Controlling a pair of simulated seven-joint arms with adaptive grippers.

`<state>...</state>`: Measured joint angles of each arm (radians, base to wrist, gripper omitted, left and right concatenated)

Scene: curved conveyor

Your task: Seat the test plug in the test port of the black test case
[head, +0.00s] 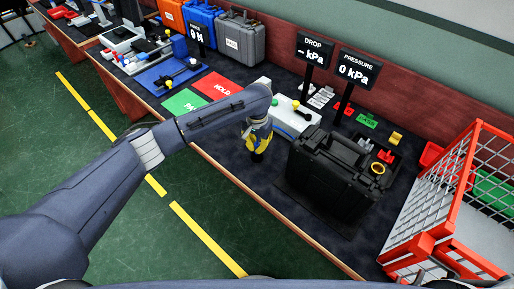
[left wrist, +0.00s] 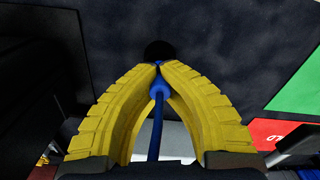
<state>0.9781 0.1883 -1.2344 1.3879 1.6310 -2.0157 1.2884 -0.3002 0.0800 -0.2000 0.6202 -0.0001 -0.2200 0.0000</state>
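The black test case (head: 328,182) stands shut and upright on the dark bench mat, right of my left gripper. Its dark side also fills the left edge of the left wrist view (left wrist: 38,85). I cannot make out the test port. My left gripper (head: 257,155) has yellow fingers, shut on the test plug (left wrist: 160,86). The plug has a blue body with a black round end past the fingertips, and a blue hose runs back between the fingers. The gripper hangs over the mat, apart from the case. My right gripper is not in view.
A white tester box (head: 291,117) stands behind the gripper. Signs read DROP "- kPa" (head: 312,52) and PRESSURE "0 kPa" (head: 356,70). A red wire cart (head: 440,215) is at the right. Green (head: 185,103) and red HOLD (head: 217,87) pads lie left. Bare mat lies before the gripper.

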